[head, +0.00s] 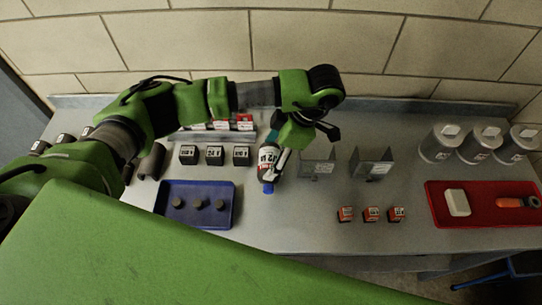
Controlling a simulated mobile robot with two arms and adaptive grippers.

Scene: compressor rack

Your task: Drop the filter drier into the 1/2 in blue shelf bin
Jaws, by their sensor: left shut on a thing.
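I cannot pick out the 1/2 in blue shelf bin for certain. A row with red and white labels (244,122) stands at the back, partly hidden by my left arm. My right gripper is not in view.
A blue tray (169,210) holds round dark pieces. Black labelled blocks (214,155) stand behind it. Grey metal holders (374,166) and small orange blocks (371,214) are to the right. A red tray (440,216) and grey canisters (439,144) fill the far right.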

